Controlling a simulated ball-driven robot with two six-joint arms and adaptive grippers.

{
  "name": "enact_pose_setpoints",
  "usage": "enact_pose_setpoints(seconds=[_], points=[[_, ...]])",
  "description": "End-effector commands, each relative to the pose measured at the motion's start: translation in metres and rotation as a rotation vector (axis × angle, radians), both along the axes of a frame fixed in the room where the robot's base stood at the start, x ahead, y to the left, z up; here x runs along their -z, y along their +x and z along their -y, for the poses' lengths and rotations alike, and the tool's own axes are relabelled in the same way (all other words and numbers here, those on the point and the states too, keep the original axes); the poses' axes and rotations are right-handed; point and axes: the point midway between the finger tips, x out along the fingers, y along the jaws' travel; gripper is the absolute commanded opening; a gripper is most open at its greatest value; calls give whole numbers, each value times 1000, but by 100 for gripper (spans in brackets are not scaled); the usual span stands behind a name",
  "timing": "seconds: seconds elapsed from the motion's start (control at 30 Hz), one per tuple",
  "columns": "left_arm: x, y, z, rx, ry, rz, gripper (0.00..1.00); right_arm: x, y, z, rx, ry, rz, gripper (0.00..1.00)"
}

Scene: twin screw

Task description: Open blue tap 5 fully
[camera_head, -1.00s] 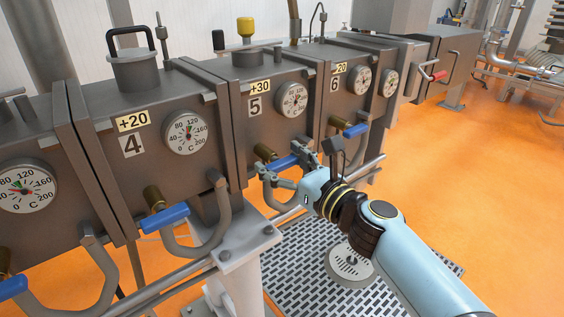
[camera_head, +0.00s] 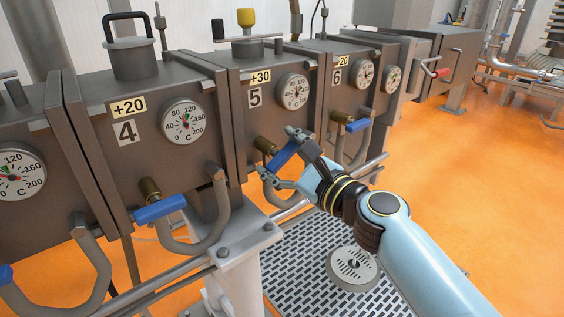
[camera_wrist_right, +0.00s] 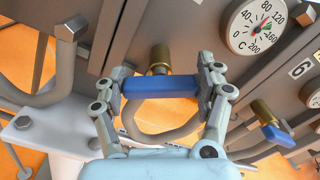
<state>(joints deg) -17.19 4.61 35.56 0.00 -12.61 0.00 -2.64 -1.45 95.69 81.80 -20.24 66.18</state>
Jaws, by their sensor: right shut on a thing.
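Blue tap 5 has a blue bar handle (camera_head: 284,154) on a brass stem (camera_head: 264,145), below the gauge of the box marked 5 (camera_head: 255,99). In the head view the handle slants, its right end higher. My right gripper (camera_head: 276,151) is shut on this handle, one finger at each end. In the right wrist view the blue handle (camera_wrist_right: 160,87) lies across between the two fingers of my right gripper (camera_wrist_right: 162,80), with the brass stem behind it. My left gripper is not in view.
Tap 4's blue handle (camera_head: 160,209) is to the left and tap 6's blue handle (camera_head: 357,125) to the right. Curved grey pipes (camera_head: 216,205) hang near the taps. A grey rail (camera_head: 172,277) runs below. Orange floor (camera_head: 455,180) is clear at the right.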

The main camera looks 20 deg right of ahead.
Motion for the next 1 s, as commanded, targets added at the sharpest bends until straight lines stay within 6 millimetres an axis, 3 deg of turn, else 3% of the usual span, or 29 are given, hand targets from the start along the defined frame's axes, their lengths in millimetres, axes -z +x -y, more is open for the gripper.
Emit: enact_pose_setpoints(seconds=[1.0], points=[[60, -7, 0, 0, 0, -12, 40, 8, -1, -3, -2, -844, 305, 38]])
